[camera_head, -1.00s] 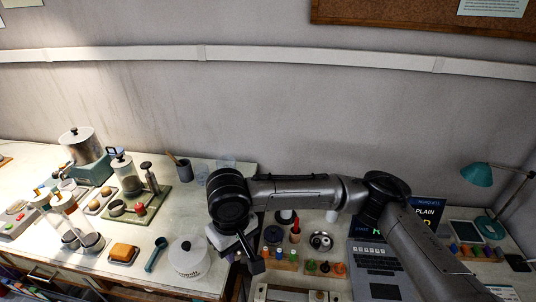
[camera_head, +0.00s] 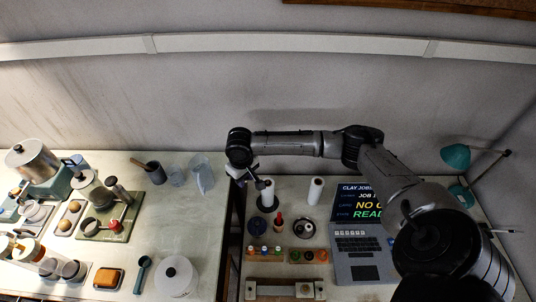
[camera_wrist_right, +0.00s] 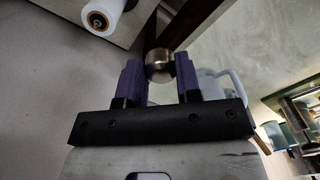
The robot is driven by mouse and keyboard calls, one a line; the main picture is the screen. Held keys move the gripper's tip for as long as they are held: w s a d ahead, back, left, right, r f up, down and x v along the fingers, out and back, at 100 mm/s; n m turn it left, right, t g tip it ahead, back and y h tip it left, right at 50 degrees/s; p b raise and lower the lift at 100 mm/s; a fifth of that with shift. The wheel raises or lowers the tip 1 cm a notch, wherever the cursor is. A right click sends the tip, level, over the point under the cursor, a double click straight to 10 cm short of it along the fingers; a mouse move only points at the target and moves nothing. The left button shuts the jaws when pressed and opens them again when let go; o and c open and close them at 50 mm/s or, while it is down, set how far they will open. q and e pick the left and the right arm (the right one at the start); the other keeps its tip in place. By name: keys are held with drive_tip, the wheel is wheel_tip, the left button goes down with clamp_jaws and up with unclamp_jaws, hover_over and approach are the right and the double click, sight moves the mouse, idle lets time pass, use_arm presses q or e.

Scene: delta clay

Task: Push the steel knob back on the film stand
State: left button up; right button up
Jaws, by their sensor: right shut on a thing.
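The steel knob (camera_wrist_right: 159,65) is a small shiny round piece between the purple fingertips of my right gripper (camera_wrist_right: 160,76) in the right wrist view. The gripper is shut on it. In the head view my right gripper (camera_head: 260,184) hangs near the back left corner of the right-hand table, close to a white roll (camera_head: 268,196) upright on a dark round base, which looks like the film stand. A white roll with a brass-coloured centre (camera_wrist_right: 102,15) shows apart from the knob in the wrist view. The knob cannot be made out in the head view. My left gripper is not in view.
A second white roll (camera_head: 315,190) stands to the right. In front are a red-tipped tool (camera_head: 279,222), a round dish (camera_head: 304,229) and several small coloured jars. A laptop (camera_head: 360,235) stands further right. A gap separates the two tables.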

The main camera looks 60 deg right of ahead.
drive_tip(key=s+d+f+b, duration=0.1)
drive_tip(key=d, duration=0.2)
drive_tip(key=s+d+f+b, duration=0.1)
drive_tip(key=d+f, duration=0.1)
drive_tip(key=d, duration=0.1)
drive_tip(key=s+d+f+b, duration=0.1)
drive_tip(key=s+d+f, duration=0.1)
drive_tip(key=d, duration=0.1)
drive_tip(key=shift+f+b, duration=0.2)
drive_tip(key=shift+b, duration=0.15)
drive_tip(key=shift+f, duration=0.85)
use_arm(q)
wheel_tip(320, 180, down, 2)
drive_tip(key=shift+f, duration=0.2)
use_arm(e)
drive_tip(key=shift+f, duration=0.15)
use_arm(q)
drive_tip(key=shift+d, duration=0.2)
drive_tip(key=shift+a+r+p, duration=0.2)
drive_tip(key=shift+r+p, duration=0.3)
drive_tip(key=shift+p, duration=0.1)
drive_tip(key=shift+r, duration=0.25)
use_arm(e)
drive_tip(key=shift+s, duration=0.1)
